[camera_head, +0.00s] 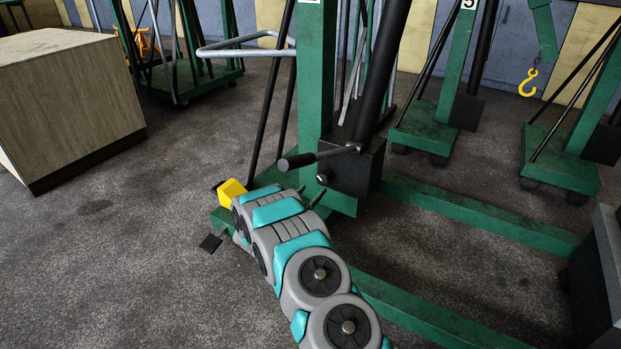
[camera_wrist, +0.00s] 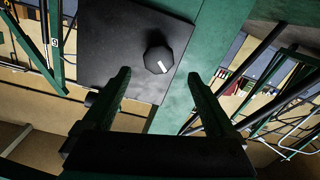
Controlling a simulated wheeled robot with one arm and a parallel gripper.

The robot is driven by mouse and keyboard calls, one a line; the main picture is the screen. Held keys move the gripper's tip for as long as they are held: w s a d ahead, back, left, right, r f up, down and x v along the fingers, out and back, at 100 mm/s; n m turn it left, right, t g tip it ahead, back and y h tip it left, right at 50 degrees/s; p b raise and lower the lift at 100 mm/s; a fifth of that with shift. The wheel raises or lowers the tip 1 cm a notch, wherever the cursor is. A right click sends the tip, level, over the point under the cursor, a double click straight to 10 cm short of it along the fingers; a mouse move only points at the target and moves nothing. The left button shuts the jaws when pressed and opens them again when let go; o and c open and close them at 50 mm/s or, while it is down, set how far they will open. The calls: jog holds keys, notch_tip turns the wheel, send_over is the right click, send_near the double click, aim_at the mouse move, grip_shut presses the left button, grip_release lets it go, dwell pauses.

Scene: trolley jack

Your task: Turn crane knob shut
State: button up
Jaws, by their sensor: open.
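The crane knob (camera_wrist: 159,59) is a small black faceted knob with a white line mark, on the face of a black box (camera_wrist: 110,45) in the wrist view. The white mark is slanted. My gripper (camera_wrist: 158,76) is open, its two dark fingers apart below the knob and not around it in the picture. I cannot tell how far the fingertips are from the knob. In the head view the black box (camera_head: 357,172) sits at the foot of the crane's green post (camera_head: 315,75). My arm bends up to the crane base there, and its gripper is largely hidden.
A grey-black lever handle (camera_head: 318,157) sticks out from the box near my arm. Green crane legs (camera_head: 480,212) run along the floor to the right. A wooden block (camera_head: 65,95) stands at left. Other green cranes stand behind. The floor at lower left is clear.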

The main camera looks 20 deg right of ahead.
aim_at(322, 181)
jog(key=shift+x, duration=3.9)
jog(key=shift+c, duration=0.4)
jog(key=c, duration=1.3)
